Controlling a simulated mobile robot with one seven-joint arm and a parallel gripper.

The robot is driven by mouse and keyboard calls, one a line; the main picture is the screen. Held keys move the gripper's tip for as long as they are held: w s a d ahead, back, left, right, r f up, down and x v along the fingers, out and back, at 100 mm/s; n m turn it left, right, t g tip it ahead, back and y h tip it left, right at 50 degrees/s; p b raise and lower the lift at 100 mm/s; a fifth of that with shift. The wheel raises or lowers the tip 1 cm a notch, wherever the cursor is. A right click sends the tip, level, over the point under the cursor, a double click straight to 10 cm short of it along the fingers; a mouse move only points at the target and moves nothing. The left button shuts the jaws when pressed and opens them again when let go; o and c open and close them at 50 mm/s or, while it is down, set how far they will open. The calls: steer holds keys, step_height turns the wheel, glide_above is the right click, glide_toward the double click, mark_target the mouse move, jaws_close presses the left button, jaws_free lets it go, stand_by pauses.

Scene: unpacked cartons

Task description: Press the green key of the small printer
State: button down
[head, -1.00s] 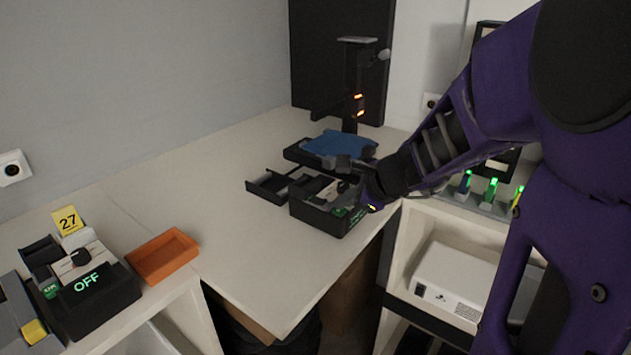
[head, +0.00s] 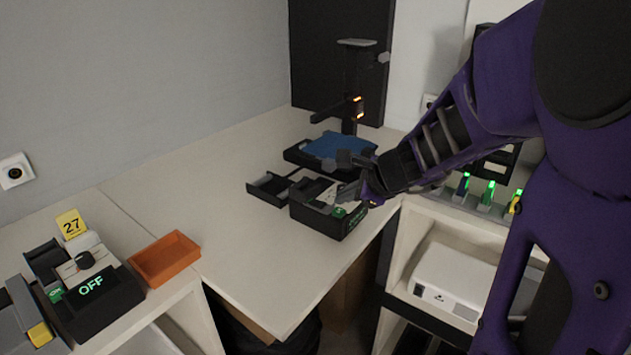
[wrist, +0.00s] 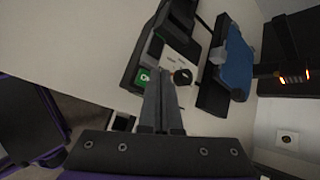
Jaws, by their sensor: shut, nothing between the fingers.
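A small black printer (head: 325,222) with a light top panel sits near the right edge of the white table. Its green key (head: 338,212) shows at the near end of the panel. In the wrist view the green key (wrist: 143,76) lies just left of the fingertips, and a dark round knob (wrist: 183,77) lies to their right. My gripper (head: 346,192) is over the printer, fingers together and empty. In the wrist view the gripper (wrist: 161,78) points at the panel between key and knob. Whether the tips touch the panel I cannot tell.
A similar black device with an OFF display (head: 91,286) and a yellow 27 tag (head: 71,224) stands at left. Beside it is an orange tray (head: 165,260). Behind the printer is a scale-like device with a blue top (head: 338,146). The middle of the table is clear.

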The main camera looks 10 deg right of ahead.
mark_target(344, 218)
step_height(344, 218, up, 5)
steer(key=p, duration=0.4)
stand_by(0.5)
